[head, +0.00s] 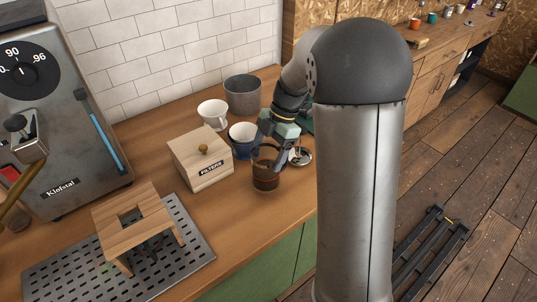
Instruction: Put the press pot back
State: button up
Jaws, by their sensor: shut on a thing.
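The press pot (266,182) is a small clear vessel with dark brown contents and a reddish-brown band. It is upright at the front edge of the wooden counter, right of the filters box. I cannot tell whether its base touches the counter. My gripper (267,151) points down at its upper part and is shut on it. The fingers and wrist hide part of its rim and far side.
A wooden box marked FILTERS (201,160), a blue cup (241,140), a white dripper (213,114) and a grey bin (243,94) stand close by. A small round metal dish (300,156) is to the right. A wooden stand (138,221) sits on a perforated tray (60,281).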

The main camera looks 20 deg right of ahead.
jog(key=shift+f, duration=0.8)
jog(key=shift+f, duration=0.2)
jog(key=o, duration=2.1)
jog(key=shift+c, duration=0.2)
